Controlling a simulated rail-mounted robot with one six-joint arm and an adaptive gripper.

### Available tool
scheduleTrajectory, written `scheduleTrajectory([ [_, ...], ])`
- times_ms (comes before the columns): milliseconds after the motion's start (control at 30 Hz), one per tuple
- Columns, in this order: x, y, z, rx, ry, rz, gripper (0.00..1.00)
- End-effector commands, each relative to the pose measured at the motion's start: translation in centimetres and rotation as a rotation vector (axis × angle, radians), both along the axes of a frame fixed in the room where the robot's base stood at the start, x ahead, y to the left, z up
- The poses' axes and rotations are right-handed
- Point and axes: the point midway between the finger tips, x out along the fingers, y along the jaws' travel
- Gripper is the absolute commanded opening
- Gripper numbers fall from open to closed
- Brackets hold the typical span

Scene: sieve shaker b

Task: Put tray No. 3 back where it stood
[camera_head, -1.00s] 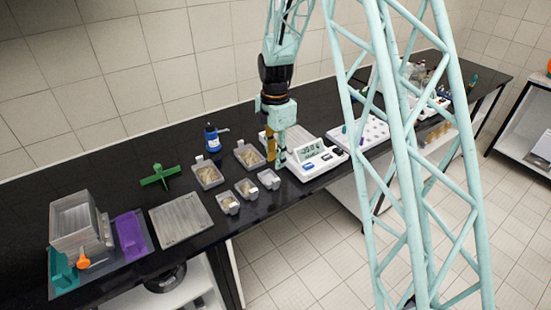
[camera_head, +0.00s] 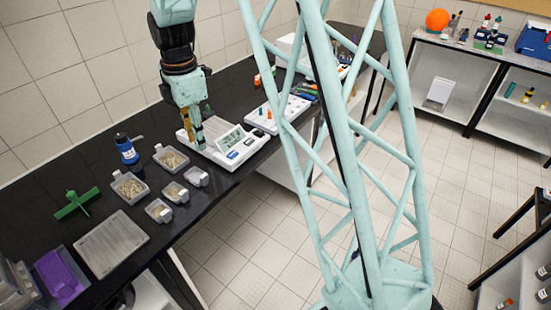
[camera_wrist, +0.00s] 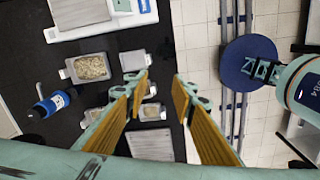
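Several small clear trays with pale grainy contents stand on the black bench left of the balance. In the head view they are two larger trays (camera_head: 172,159) (camera_head: 129,188) and smaller trays (camera_head: 197,178) (camera_head: 176,193) (camera_head: 158,211). I cannot read any number, so I cannot tell which is No. 3. My gripper (camera_head: 197,146) hangs by the left part of the white balance (camera_head: 246,152). In the wrist view my gripper (camera_wrist: 163,80) is open with nothing between its fingers. A larger filled tray (camera_wrist: 88,68) and a smaller tray (camera_wrist: 132,61) show left of the fingers; other small trays are partly hidden.
A grey plate (camera_head: 111,243) and purple container (camera_head: 59,277) lie further left. A white rack (camera_head: 277,114) is right of the balance. The bench's front edge is close to the small trays.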

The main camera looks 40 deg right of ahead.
Motion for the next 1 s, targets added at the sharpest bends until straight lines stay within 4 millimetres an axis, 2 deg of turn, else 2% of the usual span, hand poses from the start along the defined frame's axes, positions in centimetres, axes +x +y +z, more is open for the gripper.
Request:
scheduleTrajectory([
  [33, -0.5, 0.0, 1.1, 0.001, -0.009, -0.024, 0.24],
  [400, -5.0, 0.1, 7.3, 0.016, -0.047, -0.232, 0.24],
  [1000, -13.7, 0.2, 15.4, 0.058, -0.107, -0.567, 0.24],
])
